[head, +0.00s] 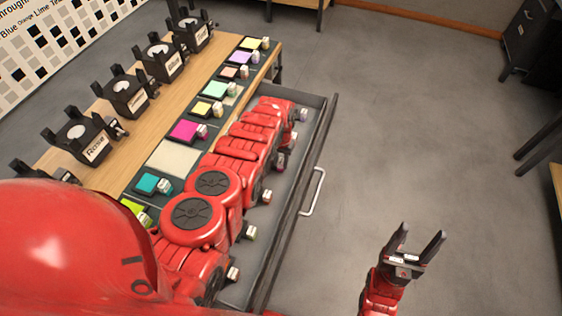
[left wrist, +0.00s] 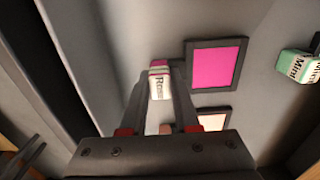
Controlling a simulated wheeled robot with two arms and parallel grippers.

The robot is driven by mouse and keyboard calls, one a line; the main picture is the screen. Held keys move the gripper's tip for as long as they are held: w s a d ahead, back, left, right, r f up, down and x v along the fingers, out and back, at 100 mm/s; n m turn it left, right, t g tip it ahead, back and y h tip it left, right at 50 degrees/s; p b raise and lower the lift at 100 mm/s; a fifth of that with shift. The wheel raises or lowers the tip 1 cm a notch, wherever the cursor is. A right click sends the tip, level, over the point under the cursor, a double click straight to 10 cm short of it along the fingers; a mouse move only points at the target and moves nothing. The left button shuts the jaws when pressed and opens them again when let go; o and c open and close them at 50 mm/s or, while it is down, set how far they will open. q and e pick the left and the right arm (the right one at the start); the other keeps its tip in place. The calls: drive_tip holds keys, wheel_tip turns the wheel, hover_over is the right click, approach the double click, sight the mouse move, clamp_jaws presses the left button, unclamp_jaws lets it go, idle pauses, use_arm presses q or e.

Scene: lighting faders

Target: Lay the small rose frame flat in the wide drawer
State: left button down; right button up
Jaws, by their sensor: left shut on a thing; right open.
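My left gripper (left wrist: 160,86) is shut on a small white tag block (left wrist: 159,84) with pink bands, lettered "Rose". A small magenta frame (left wrist: 216,64) with a dark border is beside this block on the right and looks about level over the grey floor. I cannot tell whether it touches the floor. In the head view my left arm reaches over the open wide drawer (head: 322,135) and hides its own fingertips and much of the drawer inside. My right gripper (head: 420,246) is open and empty, over the floor right of the drawer.
In the wrist view a peach frame (left wrist: 212,121) is just below the magenta one, and a mint tag (left wrist: 297,66) is at the right. Several tag blocks (head: 267,196) line the drawer's front side. Colour frames (head: 187,130) and black lamps (head: 127,95) stand on the worktop.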

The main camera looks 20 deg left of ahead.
use_arm(q)
drive_tip(key=shift+f+b, duration=0.3)
drive_tip(key=shift+f, duration=0.1)
drive_tip(key=c, duration=0.6)
unclamp_jaws()
drive_tip(key=shift+r, duration=0.1)
drive_tip(key=shift+r+p, duration=0.3)
drive_tip(key=shift+r, duration=0.25)
wheel_tip(320, 180, up, 23)
drive_tip(key=p, duration=0.8)
drive_tip(key=shift+r+p, duration=0.1)
drive_tip(key=shift+p, duration=0.25)
